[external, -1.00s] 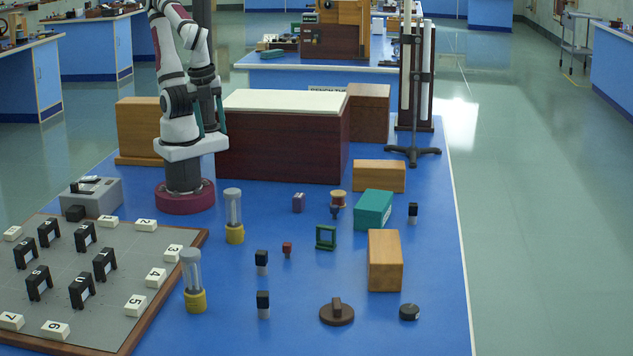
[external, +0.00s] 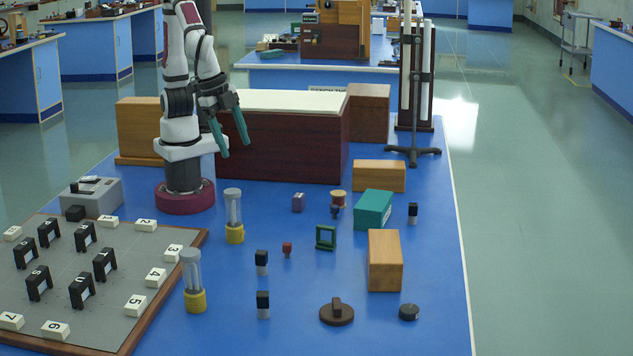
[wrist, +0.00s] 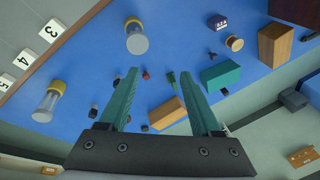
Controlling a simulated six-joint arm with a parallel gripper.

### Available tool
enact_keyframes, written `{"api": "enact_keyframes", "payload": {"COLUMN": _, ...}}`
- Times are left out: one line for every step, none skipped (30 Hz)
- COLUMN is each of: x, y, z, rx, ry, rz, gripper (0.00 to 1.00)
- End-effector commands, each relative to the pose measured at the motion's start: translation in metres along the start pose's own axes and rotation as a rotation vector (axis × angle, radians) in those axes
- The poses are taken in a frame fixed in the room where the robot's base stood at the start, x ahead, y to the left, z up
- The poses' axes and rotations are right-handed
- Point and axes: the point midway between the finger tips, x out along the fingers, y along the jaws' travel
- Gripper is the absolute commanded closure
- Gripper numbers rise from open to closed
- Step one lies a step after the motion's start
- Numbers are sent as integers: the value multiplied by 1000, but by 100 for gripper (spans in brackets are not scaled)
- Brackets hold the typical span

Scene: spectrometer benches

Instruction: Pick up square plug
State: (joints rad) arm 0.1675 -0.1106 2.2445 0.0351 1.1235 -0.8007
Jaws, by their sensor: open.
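Three small upright plugs with black tops and grey lower parts stand on the blue bench: one left of centre (external: 261,262), one in front of it (external: 263,304), and one at the right (external: 413,212). A small red piece (external: 287,249) and a small purple block (external: 298,203) also stand there. I cannot tell which of these is the square plug. My gripper (external: 234,149) is open and empty, high beside the dark wooden box, well behind and above these pieces. In the wrist view its teal fingers (wrist: 158,72) are spread, with the red piece (wrist: 146,75) seen between them.
Two clear cylinders with yellow bases (external: 234,222) (external: 194,290) stand left of the plugs. A numbered board (external: 130,240) fills the left.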

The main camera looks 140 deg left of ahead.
Motion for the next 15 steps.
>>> {"api": "enact_keyframes", "payload": {"x": 11, "y": 22, "z": -31, "rx": -125, "ry": 32, "rz": -6, "gripper": 35}}
{"api": "enact_keyframes", "payload": {"x": 17, "y": 36, "z": -50, "rx": -217, "ry": 59, "rz": -2, "gripper": 35}}
{"api": "enact_keyframes", "payload": {"x": 25, "y": 55, "z": -71, "rx": -327, "ry": 90, "rz": 10, "gripper": 35}}
{"api": "enact_keyframes", "payload": {"x": 31, "y": 68, "z": -84, "rx": -397, "ry": 110, "rz": 21, "gripper": 35}}
{"api": "enact_keyframes", "payload": {"x": 37, "y": 80, "z": -94, "rx": -456, "ry": 125, "rz": 33, "gripper": 35}}
{"api": "enact_keyframes", "payload": {"x": 42, "y": 92, "z": -104, "rx": -520, "ry": 141, "rz": 47, "gripper": 35}}
{"api": "enact_keyframes", "payload": {"x": 46, "y": 99, "z": -109, "rx": -555, "ry": 149, "rz": 56, "gripper": 35}}
{"api": "enact_keyframes", "payload": {"x": 49, "y": 104, "z": -113, "rx": -582, "ry": 154, "rz": 63, "gripper": 35}}
{"api": "enact_keyframes", "payload": {"x": 55, "y": 107, "z": -116, "rx": -604, "ry": 158, "rz": 67, "gripper": 35}}
{"api": "enact_keyframes", "payload": {"x": 60, "y": 109, "z": -118, "rx": -613, "ry": 159, "rz": 69, "gripper": 35}}
{"api": "enact_keyframes", "payload": {"x": 67, "y": 109, "z": -119, "rx": -616, "ry": 159, "rz": 68, "gripper": 35}}
{"api": "enact_keyframes", "payload": {"x": 78, "y": 109, "z": -120, "rx": -617, "ry": 156, "rz": 68, "gripper": 35}}
{"api": "enact_keyframes", "payload": {"x": 87, "y": 108, "z": -121, "rx": -618, "ry": 156, "rz": 67, "gripper": 35}}
{"api": "enact_keyframes", "payload": {"x": 97, "y": 108, "z": -123, "rx": -617, "ry": 156, "rz": 66, "gripper": 35}}
{"api": "enact_keyframes", "payload": {"x": 109, "y": 109, "z": -124, "rx": -615, "ry": 155, "rz": 67, "gripper": 35}}
